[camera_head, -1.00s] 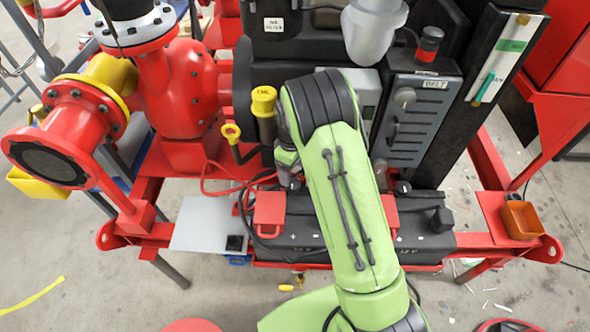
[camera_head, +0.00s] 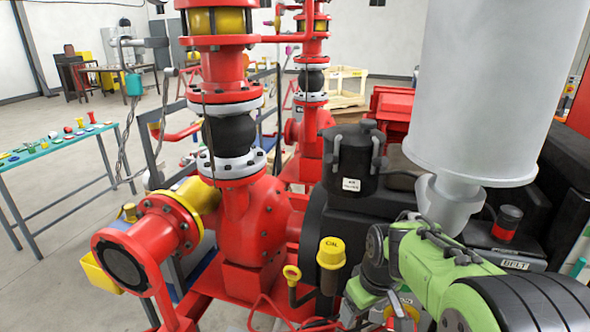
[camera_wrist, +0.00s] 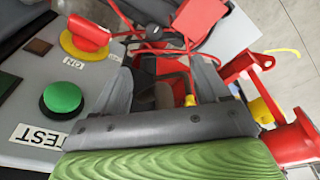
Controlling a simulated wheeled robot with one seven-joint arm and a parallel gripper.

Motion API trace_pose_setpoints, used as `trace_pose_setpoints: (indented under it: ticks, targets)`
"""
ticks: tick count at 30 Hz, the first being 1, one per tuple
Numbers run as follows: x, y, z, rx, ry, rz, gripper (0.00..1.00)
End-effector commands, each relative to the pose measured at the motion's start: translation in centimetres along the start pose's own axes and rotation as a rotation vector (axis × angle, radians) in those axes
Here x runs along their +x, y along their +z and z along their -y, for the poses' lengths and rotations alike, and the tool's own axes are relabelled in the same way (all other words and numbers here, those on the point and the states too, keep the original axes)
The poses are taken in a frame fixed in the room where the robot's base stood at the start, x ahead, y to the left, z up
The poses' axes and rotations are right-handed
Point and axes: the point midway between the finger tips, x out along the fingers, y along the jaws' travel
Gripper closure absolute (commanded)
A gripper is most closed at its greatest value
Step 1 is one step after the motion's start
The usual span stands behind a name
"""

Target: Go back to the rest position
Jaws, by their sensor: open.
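My gripper (camera_wrist: 165,85) shows in the wrist view with its two grey fingers apart. No object is held between them; dark parts and a small yellow-and-red piece lie beyond the gap. In the head view my green arm reaches in from the lower right over the pump skid, and its gripper cannot be made out clearly. In the wrist view a grey control panel (camera_wrist: 25,75) is close on the left of the fingers. It carries a green button (camera_wrist: 62,97) and a red knob on a yellow base (camera_wrist: 85,35).
Red pump piping (camera_head: 255,215) stands left of my arm. A yellow oil cap (camera_head: 331,252) and a yellow dipstick ring (camera_head: 292,275) are near the arm. A large pale cylinder (camera_head: 490,90) rises above it. A teal table (camera_head: 55,146) stands at far left, with open floor between.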

Motion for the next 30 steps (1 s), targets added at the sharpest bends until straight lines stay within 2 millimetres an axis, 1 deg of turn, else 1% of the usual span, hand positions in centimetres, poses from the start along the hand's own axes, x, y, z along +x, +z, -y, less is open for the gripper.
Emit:
trace_pose_setpoints:
  ticks: [1,3,5,6,8,9,12,13,15,18,30]
  targets:
    - [-2.7,1.5,0.8,0.045,0.012,-0.040,0.26]
    - [-5.8,3.9,2.1,0.114,0.028,-0.086,0.26]
    - [-7.8,6.2,3.2,0.173,0.042,-0.124,0.26]
    - [-9.0,7.8,4.0,0.211,0.052,-0.151,0.26]
    - [-10.3,10.3,5.1,0.268,0.069,-0.188,0.26]
    - [-10.9,11.9,5.8,0.304,0.079,-0.212,0.26]
    - [-11.5,15.0,7.1,0.379,0.102,-0.259,0.26]
    - [-11.6,15.7,7.4,0.395,0.107,-0.269,0.26]
    - [-11.6,16.8,7.8,0.422,0.115,-0.286,0.26]
    - [-11.5,17.4,8.0,0.439,0.119,-0.293,0.26]
    - [-11.5,17.3,8.0,0.436,0.119,-0.293,0.26]
